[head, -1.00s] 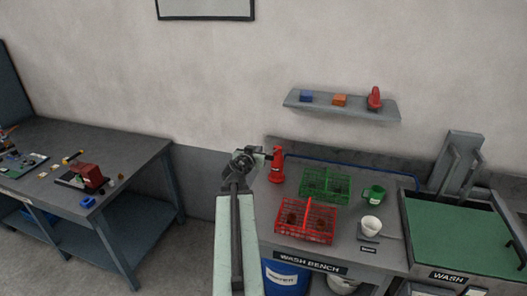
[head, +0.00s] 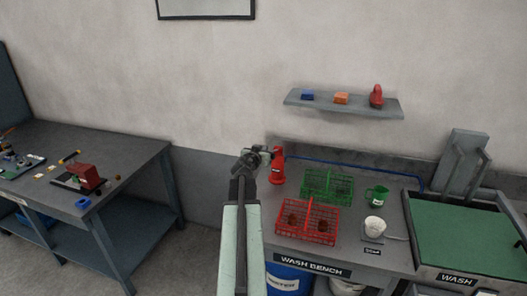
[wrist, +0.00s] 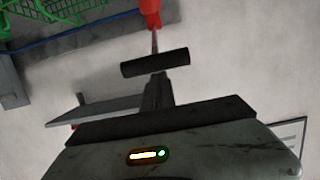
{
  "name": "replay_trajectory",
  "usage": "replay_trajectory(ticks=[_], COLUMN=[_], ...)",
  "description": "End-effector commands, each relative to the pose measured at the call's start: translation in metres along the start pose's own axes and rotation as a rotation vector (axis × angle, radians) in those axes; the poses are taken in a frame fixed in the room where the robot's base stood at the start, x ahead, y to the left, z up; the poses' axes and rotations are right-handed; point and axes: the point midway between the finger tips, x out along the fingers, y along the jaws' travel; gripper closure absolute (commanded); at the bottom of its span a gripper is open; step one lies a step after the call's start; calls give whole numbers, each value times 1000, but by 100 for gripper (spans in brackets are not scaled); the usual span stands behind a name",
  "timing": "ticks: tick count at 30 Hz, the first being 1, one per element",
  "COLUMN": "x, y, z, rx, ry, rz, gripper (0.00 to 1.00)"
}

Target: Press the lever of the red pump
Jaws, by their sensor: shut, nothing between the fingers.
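The red pump (head: 278,169) stands upright at the back left of the wash bench. In the wrist view its red body (wrist: 150,12) shows at the top, with a thin rod leading to a black crossbar, which looks like the lever handle (wrist: 155,62). My gripper (head: 264,152) is at the pump's upper left in the head view. In the wrist view my gripper (wrist: 156,80) is shut and empty, its tips right by the middle of the crossbar. I cannot tell whether they touch it.
A red basket (head: 333,238) holding brown coils and a green basket (head: 349,190) stand right of the pump. A green mug (head: 377,196) and a pale cup (head: 375,226) are farther right. A shelf (head: 390,111) hangs above. A workbench (head: 140,155) is at left.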

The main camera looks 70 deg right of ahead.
Motion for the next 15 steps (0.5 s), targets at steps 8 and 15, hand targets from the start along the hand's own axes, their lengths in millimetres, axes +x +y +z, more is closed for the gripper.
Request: replay_trajectory(ticks=[8, 15], x=[-1, -2], y=[0, 0], z=[2, 6], rx=[0, 0], ry=[0, 0], rz=[0, 0], gripper=[100, 100])
